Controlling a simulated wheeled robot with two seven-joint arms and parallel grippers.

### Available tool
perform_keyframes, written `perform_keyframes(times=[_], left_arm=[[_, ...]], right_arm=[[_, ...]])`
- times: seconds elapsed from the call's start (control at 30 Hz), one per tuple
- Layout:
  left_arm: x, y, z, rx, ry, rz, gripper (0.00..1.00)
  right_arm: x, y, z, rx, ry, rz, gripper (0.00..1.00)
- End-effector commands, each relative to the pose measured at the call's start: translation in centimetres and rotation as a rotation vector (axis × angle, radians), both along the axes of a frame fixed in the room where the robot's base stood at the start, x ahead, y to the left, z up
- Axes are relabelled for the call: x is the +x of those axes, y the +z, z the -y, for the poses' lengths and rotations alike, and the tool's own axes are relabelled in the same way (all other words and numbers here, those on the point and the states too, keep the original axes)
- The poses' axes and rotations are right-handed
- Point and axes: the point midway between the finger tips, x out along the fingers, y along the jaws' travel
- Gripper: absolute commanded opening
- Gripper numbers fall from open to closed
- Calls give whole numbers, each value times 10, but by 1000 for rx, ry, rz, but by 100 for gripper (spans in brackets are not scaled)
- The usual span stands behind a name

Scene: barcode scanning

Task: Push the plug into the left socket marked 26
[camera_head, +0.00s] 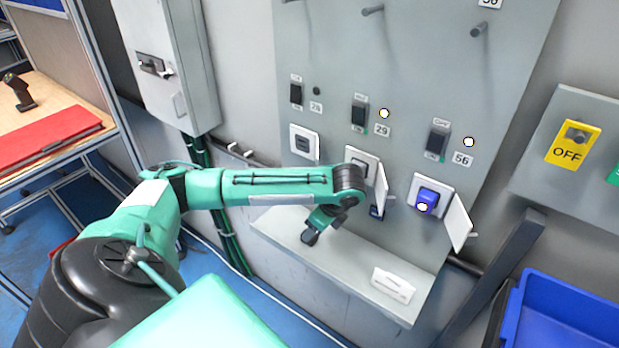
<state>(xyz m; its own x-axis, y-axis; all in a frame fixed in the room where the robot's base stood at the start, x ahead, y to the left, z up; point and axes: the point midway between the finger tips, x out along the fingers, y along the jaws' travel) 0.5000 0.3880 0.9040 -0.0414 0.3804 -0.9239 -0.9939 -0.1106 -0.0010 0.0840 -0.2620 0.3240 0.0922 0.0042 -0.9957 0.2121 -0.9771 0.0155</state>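The left socket (304,144) is a white square plate low on the grey wall panel, under the label 26 (316,107). The middle socket (362,162) has its white cover (381,190) swung out. A small dark blue piece (376,211) shows below it, partly hidden, and I cannot tell if it is a plug. The right socket has an open cover (458,222) and a blue plug-like piece (427,203) on its face. My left gripper (311,235) points down over the shelf, below the left and middle sockets. Its fingers are too small to judge. My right gripper is out of view.
A light shelf (345,262) juts out under the sockets, with a white block (393,285) at its right. Switches (359,113) and pegs (372,10) stick out above. A blue bin (570,318) and a dark slanted bar (495,275) stand at the right.

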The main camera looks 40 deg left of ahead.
Motion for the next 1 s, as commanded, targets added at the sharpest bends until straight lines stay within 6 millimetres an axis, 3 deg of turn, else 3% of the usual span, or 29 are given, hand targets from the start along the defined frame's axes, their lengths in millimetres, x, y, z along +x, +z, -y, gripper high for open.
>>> perform_keyframes(times=[0.33, 0.73, 0.77, 1.0], left_arm=[[-2, -42, -18, 2, 1, -3, 58], [-1, -47, -20, 1, -1, -1, 58], [-1, -47, -20, 1, -1, -1, 56], [-1, -47, -20, 1, -1, -1, 12]], right_arm=[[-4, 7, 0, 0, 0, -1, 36], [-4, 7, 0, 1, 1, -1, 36], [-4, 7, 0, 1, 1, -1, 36], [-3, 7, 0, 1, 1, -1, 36]])
